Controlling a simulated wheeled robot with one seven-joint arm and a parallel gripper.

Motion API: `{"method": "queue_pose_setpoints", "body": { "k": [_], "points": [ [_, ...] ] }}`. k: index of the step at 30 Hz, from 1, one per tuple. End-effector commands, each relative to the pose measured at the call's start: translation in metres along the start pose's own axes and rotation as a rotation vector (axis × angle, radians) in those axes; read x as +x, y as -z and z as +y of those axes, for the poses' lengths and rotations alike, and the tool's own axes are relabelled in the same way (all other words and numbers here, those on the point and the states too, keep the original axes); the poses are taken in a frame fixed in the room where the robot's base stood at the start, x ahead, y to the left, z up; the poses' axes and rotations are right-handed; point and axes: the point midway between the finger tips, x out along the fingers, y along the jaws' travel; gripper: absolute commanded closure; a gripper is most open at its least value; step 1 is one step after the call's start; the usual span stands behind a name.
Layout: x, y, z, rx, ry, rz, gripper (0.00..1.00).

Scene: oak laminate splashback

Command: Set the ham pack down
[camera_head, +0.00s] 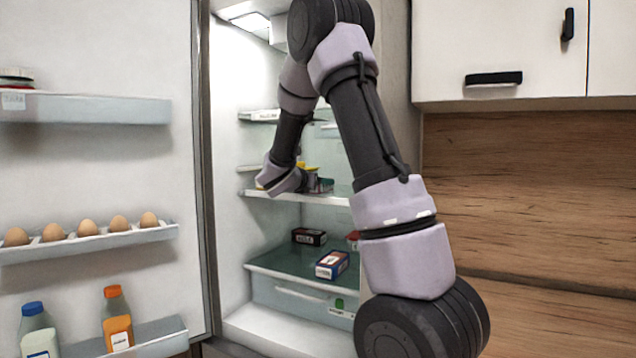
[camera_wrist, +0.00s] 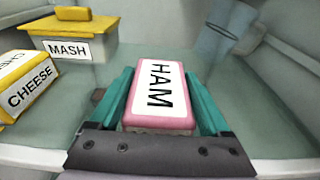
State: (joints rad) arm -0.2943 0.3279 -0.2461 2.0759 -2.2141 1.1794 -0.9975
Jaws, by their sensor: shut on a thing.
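The ham pack (camera_wrist: 158,97) is a pink box with a white label reading HAM. In the wrist view it sits between the two teal fingers of my gripper (camera_wrist: 160,100), which is shut on it. The pack is over a glass fridge shelf (camera_wrist: 215,70); I cannot tell whether it touches the glass. In the head view my arm reaches into the open fridge at the middle shelf (camera_head: 310,198). The ham pack and the fingertips are hidden or too small to tell there.
On the left of the wrist view are a yellow CHEESE pack (camera_wrist: 27,88) and a MASH tub (camera_wrist: 72,40) with a yellow lid. A clear glass-like item (camera_wrist: 225,28) stands at the back right. Two boxes (camera_head: 332,264) (camera_head: 309,237) lie on the lower shelf. The open fridge door (camera_head: 100,180) holds eggs and bottles.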

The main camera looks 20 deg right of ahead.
Motion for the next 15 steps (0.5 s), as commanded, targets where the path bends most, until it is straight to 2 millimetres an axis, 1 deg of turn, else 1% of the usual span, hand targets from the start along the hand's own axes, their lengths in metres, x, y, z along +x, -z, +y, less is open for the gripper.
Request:
{"method": "queue_pose_setpoints", "body": {
  "k": [8, 9, 10, 11, 15],
  "points": [
    [-0.0001, 0.0019, 0.0004, -0.001, -0.001, 0.0, 0.87],
    [0.0, 0.0029, 0.0004, -0.001, -0.001, 0.0, 0.15],
    [0.0, 0.0025, 0.0004, -0.001, -0.001, 0.0, 0.04],
    [0.0, 0.0024, 0.0004, -0.001, -0.001, 0.0, 0.0],
    [-0.0001, 0.0024, 0.0004, -0.001, -0.001, 0.0, 0.0]
  ]
}}
